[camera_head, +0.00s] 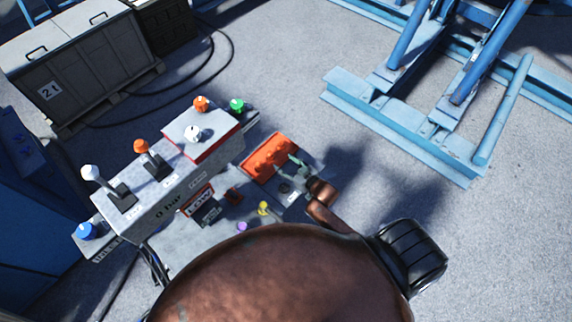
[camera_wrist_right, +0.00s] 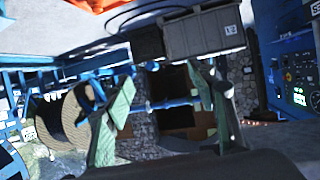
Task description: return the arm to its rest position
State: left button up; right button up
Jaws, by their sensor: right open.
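My right gripper (camera_head: 289,168) is beyond my large brown arm link in the head view, small and partly hard to make out. It appears over or beside the orange block (camera_head: 268,155) at the right end of the control panel; I cannot tell whether it touches it. In the right wrist view the green fingers (camera_wrist_right: 163,98) stand wide apart, with nothing held between them. My left gripper is in neither view.
The grey control panel (camera_head: 165,205) carries a white-knobbed lever (camera_head: 91,172), an orange-knobbed lever (camera_head: 141,146) and several coloured knobs. A blue steel frame (camera_head: 400,125) stands at right, a grey crate (camera_head: 75,75) at upper left. Open floor (camera_head: 290,70) lies between. A cable reel (camera_wrist_right: 62,118) shows in the wrist view.

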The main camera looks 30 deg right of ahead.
jog(key=shift+f, duration=0.1)
dwell(0.5)
